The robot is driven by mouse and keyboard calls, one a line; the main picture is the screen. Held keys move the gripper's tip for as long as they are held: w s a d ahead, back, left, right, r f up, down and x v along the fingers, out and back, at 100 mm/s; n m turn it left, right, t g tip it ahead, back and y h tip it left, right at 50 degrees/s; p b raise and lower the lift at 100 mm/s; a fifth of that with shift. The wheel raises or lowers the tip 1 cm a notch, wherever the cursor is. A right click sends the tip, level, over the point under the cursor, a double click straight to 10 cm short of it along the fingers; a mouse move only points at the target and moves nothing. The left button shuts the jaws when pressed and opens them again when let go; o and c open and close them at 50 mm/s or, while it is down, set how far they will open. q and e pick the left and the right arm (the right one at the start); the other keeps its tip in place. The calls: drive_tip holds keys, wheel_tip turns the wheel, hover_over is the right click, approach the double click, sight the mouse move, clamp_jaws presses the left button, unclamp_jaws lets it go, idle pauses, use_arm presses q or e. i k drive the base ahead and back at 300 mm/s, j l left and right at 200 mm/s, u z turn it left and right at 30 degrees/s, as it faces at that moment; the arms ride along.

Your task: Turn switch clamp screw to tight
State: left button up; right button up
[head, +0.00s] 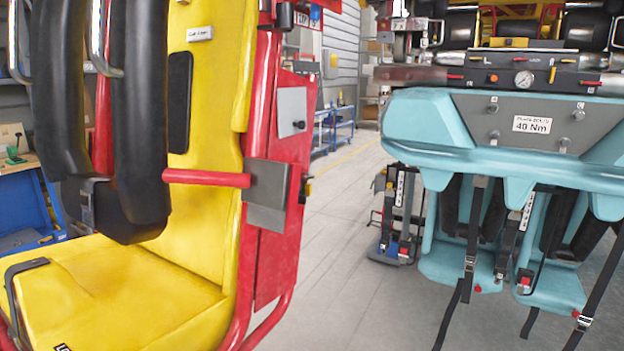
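Neither of my grippers shows in the head view. I cannot identify the switch clamp screw for certain. On the red side frame of the yellow seat (190,258) at the left, a grey block (268,195) sits at the end of a red bar (207,178). A small black and yellow part (305,188) sticks out just right of this block. Above it, a light grey plate (292,110) carries a small dark fitting. Whether any of these is the clamp screw or the switch, and how tight it is, I cannot tell.
A teal coaster seat unit (420,115) with a 40 Nm label (532,124) and hanging black straps fills the right. A panel (484,76) with a gauge is above it. Grey floor (340,240) lies open between the seats. A blue bench (335,125) stands farther back.

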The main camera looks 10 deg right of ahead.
sight(306, 177)
drive_tip(key=z, duration=0.3)
drive_tip(key=i+l+u, duration=0.1)
drive_tip(key=l, duration=0.2)
drive_tip(key=i+l+u, duration=0.2)
drive_tip(key=i+l, duration=0.15)
drive_tip(key=l, duration=0.3)
drive_tip(key=i+l+u, duration=0.1)
drive_tip(key=l, duration=0.25)
